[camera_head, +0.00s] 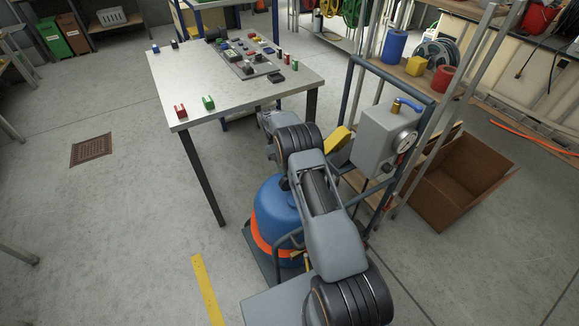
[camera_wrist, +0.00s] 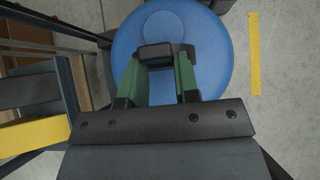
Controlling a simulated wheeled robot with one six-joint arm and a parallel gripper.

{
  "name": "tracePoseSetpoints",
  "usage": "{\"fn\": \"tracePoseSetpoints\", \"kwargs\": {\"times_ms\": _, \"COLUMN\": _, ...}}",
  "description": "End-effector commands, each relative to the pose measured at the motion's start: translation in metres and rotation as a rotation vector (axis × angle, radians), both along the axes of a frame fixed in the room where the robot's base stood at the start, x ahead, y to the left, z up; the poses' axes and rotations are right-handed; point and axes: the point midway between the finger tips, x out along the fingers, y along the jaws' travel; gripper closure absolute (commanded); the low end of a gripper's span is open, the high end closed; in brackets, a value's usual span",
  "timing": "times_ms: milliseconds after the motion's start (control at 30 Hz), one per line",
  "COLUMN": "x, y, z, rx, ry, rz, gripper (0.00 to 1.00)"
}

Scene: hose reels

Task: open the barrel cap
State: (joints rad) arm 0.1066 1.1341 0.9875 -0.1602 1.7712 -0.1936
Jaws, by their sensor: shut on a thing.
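Whether the cap is seated or raised cannot be told. In the head view my arm hides the gripper and cap.
A table (camera_head: 185,80) with small parts stands behind the barrel. To the right are a grey box with a gauge (camera_head: 385,135) on a frame and an open cardboard box (camera_head: 455,185).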

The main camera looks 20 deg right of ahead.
Motion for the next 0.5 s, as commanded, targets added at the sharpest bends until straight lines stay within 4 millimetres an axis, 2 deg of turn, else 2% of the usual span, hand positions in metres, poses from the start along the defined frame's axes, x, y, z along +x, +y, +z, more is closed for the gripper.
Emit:
{"fn": "tracePoseSetpoints", "kwargs": {"times_ms": 33, "x": -0.0026, "y": 0.0009, "z": -0.0082, "rx": 0.003, "ry": 0.008, "rz": 0.000, "gripper": 1.00}}
{"fn": "tracePoseSetpoints", "kwargs": {"times_ms": 233, "x": -0.0032, "y": 0.0006, "z": -0.0086, "rx": 0.004, "ry": 0.011, "rz": -0.001, "gripper": 1.00}}
{"fn": "tracePoseSetpoints", "kwargs": {"times_ms": 267, "x": -0.0033, "y": 0.0005, "z": -0.0087, "rx": 0.004, "ry": 0.012, "rz": -0.001, "gripper": 0.69}}
{"fn": "tracePoseSetpoints", "kwargs": {"times_ms": 500, "x": -0.0026, "y": -0.0008, "z": -0.0058, "rx": 0.003, "ry": 0.008, "rz": -0.004, "gripper": 0.46}}
